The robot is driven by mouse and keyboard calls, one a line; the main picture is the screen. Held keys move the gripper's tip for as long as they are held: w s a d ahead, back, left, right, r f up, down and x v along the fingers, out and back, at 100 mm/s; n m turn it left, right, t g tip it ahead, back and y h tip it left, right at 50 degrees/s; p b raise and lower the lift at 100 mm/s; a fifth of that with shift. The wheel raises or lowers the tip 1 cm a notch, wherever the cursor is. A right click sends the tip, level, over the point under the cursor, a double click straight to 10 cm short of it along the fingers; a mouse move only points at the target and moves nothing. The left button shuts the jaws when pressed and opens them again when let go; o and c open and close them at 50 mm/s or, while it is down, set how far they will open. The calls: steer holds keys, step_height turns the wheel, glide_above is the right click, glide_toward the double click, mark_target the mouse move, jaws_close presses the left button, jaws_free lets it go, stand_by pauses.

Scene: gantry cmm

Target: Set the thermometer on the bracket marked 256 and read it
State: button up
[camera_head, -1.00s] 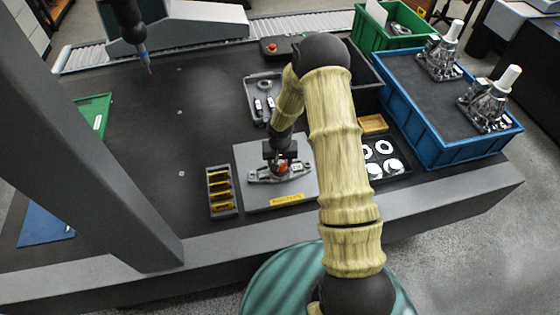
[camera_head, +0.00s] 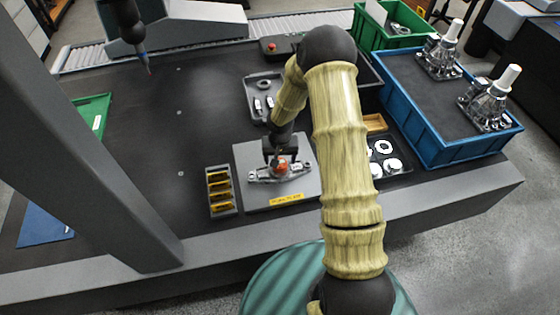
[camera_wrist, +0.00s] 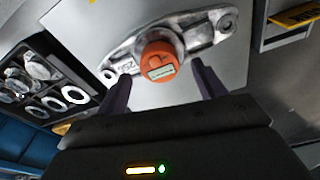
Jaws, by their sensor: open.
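A silver metal bracket (camera_head: 264,176) lies on a light grey plate (camera_head: 250,149) with a yellow label at its front edge. In the wrist view the bracket (camera_wrist: 196,32) bears the mark 256. An orange round thermometer (camera_head: 282,167) sits on the middle of the bracket; it also shows in the wrist view (camera_wrist: 158,62), with a small pale display on its face whose reading is too small to make out. My gripper (camera_wrist: 162,85) is open, with its two fingers apart on either side of the thermometer and not touching it.
A holder with yellow-marked slots (camera_head: 220,190) stands left of the plate. A dark tray of white rings and round parts (camera_head: 401,171) is on the right, near a blue crate (camera_head: 440,163). A grey tray (camera_head: 262,84) lies behind. The table's left middle is clear.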

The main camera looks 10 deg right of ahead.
mark_target(280, 166)
step_height(280, 166, up, 10)
steer(key=s, duration=0.1)
steer(key=shift+s, duration=0.15)
steer(key=shift+a+f, duration=0.1)
stand_by(0.4)
steer(key=s+r+n, duration=0.1)
steer(key=s+r, duration=0.5)
steer(key=s, duration=0.3)
steer(key=s+r+n+t, duration=0.1)
steer(key=s+r, duration=0.6)
steer(key=s, duration=0.3)
steer(key=shift+s, duration=0.15)
stand_by(0.8)
